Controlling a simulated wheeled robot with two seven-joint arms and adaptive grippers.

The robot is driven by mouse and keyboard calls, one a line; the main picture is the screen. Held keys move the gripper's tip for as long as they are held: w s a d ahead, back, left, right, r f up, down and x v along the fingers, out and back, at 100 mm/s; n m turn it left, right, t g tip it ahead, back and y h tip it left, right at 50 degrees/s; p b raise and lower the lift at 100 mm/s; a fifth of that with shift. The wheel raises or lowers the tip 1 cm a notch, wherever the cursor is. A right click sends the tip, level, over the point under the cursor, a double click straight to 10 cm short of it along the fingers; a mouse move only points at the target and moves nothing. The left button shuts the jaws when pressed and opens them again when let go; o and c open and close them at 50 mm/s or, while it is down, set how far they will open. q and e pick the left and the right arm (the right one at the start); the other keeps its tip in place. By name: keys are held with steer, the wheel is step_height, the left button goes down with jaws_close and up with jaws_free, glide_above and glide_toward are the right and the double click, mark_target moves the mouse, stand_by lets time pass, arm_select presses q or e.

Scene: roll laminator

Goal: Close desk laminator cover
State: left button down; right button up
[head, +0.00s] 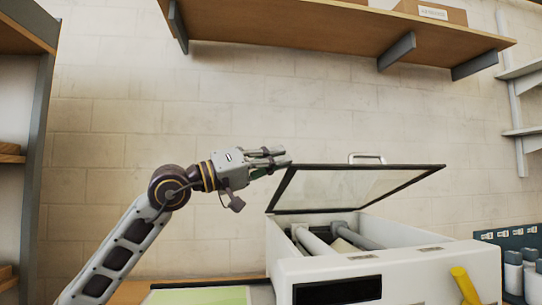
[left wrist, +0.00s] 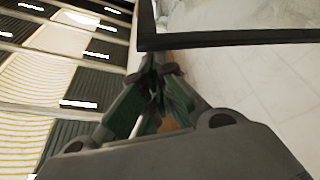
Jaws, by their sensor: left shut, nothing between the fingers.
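The white desk laminator (head: 420,268) stands at the lower right of the head view. Its dark-framed clear cover (head: 355,187) is raised and tilted, with a metal handle (head: 367,156) along its upper edge. Rollers (head: 315,241) show in the open body below. My left gripper (head: 284,158) is shut and empty, at the upper left corner of the cover. In the left wrist view its fingertips (left wrist: 155,65) sit right by the dark cover frame (left wrist: 230,39); I cannot tell if they touch. My right gripper is not in view.
A wooden shelf (head: 330,28) with brackets hangs on the wall above. A light green sheet (head: 198,296) lies on the table at left of the laminator. A yellow object (head: 465,286) is at the laminator's front right. Bottles (head: 513,272) and a dark rack (head: 510,236) stand at far right.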

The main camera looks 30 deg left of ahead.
arm_select(q)
steer(key=shift+s+d+f, duration=0.15)
steer(key=shift+d+f, duration=0.05)
steer(key=shift+f, duration=0.15)
stand_by(0.3)
steer(key=shift+r, duration=0.1)
steer(key=shift+r, duration=0.2)
step_height(320, 180, up, 9)
steer(key=shift+r, duration=0.15)
stand_by(1.6)
steer(key=shift+r, duration=0.15)
stand_by(0.3)
